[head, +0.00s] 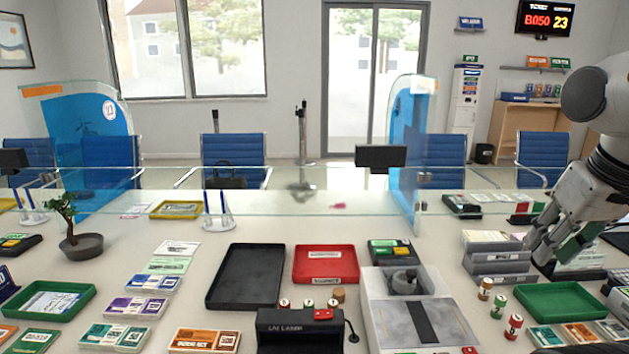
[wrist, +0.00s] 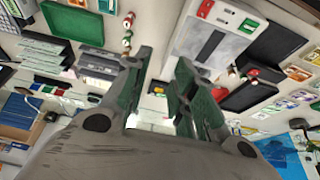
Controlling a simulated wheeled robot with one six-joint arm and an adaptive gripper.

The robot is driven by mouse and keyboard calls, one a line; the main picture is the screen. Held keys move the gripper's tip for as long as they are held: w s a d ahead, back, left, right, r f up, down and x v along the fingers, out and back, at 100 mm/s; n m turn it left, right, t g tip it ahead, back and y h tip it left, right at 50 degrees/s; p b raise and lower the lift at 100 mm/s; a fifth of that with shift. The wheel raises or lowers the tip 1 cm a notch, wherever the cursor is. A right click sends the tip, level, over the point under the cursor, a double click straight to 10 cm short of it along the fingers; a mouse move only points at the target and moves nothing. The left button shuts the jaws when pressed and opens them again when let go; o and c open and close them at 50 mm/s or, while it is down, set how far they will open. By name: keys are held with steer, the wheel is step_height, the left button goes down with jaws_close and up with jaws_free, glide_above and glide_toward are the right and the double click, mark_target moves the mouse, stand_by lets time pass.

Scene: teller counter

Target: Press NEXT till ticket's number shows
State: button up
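The number display (head: 545,18) hangs at the top right of the head view and shows B050 and 23. I cannot make out a NEXT label or a ticket's number in either view. Dark keypad devices with coloured parts stand on the counter, one behind the grey tray (head: 391,250), one at the far left (head: 18,244), one at the back right (head: 462,205). A small pink slip (head: 340,206) lies beyond the glass. My gripper (head: 552,250) is over the counter's right side, beside stacked grey trays. The wrist view shows its fingers (wrist: 164,62) apart with nothing between.
A black box labelled as a lamp (head: 300,332) stands at front centre. Black (head: 212,298), red (head: 325,280) and green (head: 562,318) trays and several stamps (head: 497,305) crowd the counter. A glass screen (head: 300,180) runs along the back.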

jaws_close()
stand_by(1.0)
